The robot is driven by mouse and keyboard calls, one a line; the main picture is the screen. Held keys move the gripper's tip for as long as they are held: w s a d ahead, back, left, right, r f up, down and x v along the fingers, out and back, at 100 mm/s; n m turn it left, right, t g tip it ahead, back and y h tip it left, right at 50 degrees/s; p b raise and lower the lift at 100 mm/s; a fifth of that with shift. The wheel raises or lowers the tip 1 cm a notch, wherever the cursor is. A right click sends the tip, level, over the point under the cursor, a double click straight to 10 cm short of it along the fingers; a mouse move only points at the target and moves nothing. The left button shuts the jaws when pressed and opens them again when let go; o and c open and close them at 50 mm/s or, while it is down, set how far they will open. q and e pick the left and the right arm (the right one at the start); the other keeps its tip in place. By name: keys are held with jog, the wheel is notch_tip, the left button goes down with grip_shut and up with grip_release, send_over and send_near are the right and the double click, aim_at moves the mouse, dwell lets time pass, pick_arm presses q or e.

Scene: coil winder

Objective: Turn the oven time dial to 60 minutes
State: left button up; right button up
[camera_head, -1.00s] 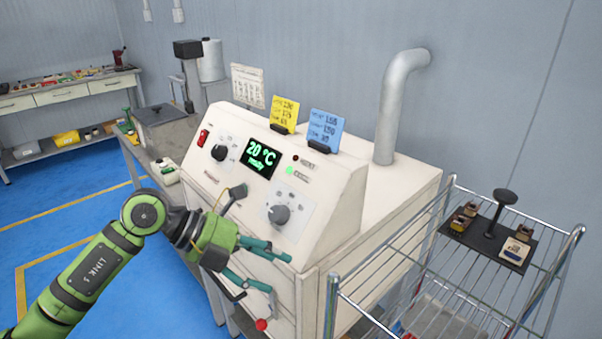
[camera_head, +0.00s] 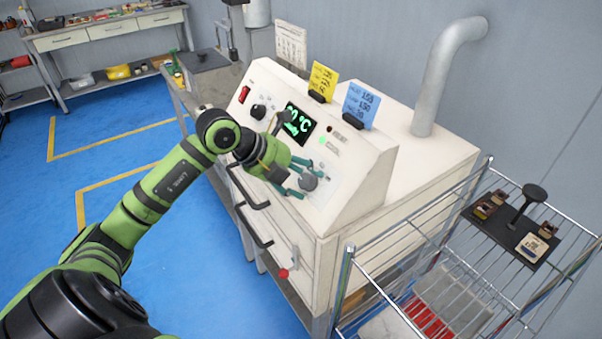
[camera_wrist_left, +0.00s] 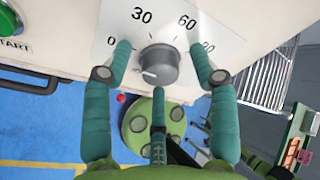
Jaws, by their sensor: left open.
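The grey time dial (camera_head: 308,182) sits at the lower right of the oven's sloped panel (camera_head: 345,178). In the left wrist view the dial (camera_wrist_left: 158,66) has a white mark at its lower left, on the 0 side. Printed numbers 0, 30 and 60 arc around it; the last number is partly hidden by a finger. My left gripper (camera_head: 301,178) is open at the panel. Its teal fingers (camera_wrist_left: 161,60) stand left and right of the dial with visible gaps, and a third finger is below it. My right gripper is not in view.
A second dial (camera_head: 259,111) and a red switch (camera_head: 244,94) are further left on the panel. My gripper partly hides the display (camera_head: 300,123). Black handles (camera_head: 257,240) project from the oven front. A wire rack cart (camera_head: 349,262) stands close on the right.

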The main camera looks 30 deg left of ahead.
pick_arm(q)
jog(key=c, duration=1.1)
